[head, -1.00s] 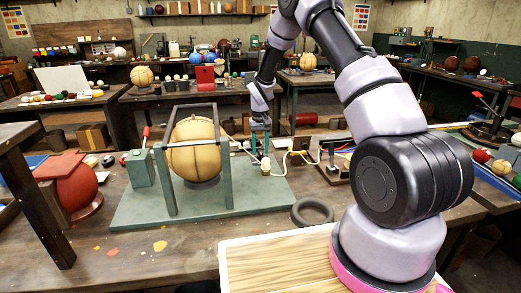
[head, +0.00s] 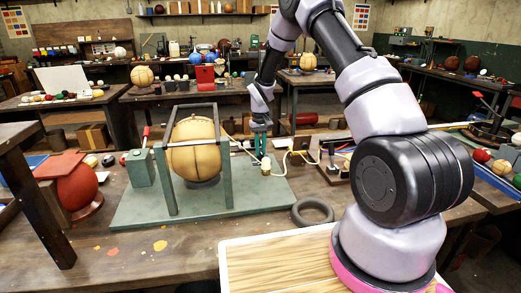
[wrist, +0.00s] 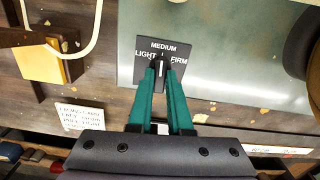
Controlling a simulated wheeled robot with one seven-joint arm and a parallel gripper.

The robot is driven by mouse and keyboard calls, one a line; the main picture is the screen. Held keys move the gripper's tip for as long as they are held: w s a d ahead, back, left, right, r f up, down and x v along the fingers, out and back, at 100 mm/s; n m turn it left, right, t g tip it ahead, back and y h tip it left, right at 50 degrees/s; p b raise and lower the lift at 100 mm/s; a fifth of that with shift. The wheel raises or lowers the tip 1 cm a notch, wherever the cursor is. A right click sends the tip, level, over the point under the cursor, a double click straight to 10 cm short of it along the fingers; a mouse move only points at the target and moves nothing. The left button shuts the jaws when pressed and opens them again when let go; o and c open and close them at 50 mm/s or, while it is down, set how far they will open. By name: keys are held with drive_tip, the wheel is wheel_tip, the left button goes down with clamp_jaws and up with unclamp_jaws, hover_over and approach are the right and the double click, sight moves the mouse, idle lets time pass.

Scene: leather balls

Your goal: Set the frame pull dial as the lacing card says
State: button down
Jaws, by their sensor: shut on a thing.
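The frame pull dial shows in the wrist view as a dark plate (wrist: 146,73) lettered LIGHT at left, MEDIUM at top and FIRM at right. My gripper (wrist: 160,67) is shut on the dial's knob, which is mostly hidden between the green fingertips. A pale line between the tips points roughly up toward MEDIUM. The lacing card (wrist: 80,116) lies at lower left in the wrist view; its small text is too blurred to read surely. In the head view my gripper (head: 260,151) is at the right part of the green base plate (head: 235,202).
A tan ball (head: 193,150) sits inside the green frame (head: 226,170), left of my gripper. A pale cord runs behind and beside the gripper to a small box (head: 298,158). A dark ring (head: 312,211) lies at the plate's right front.

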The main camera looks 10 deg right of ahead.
sight(261, 152)
drive_tip(key=n, duration=1)
drive_tip(key=shift+n, duration=0.4)
idle(0.4)
drive_tip(key=c, duration=0.8)
unclamp_jaws()
drive_tip(key=shift+c, duration=0.2)
wheel_tip(261, 152, up, 11)
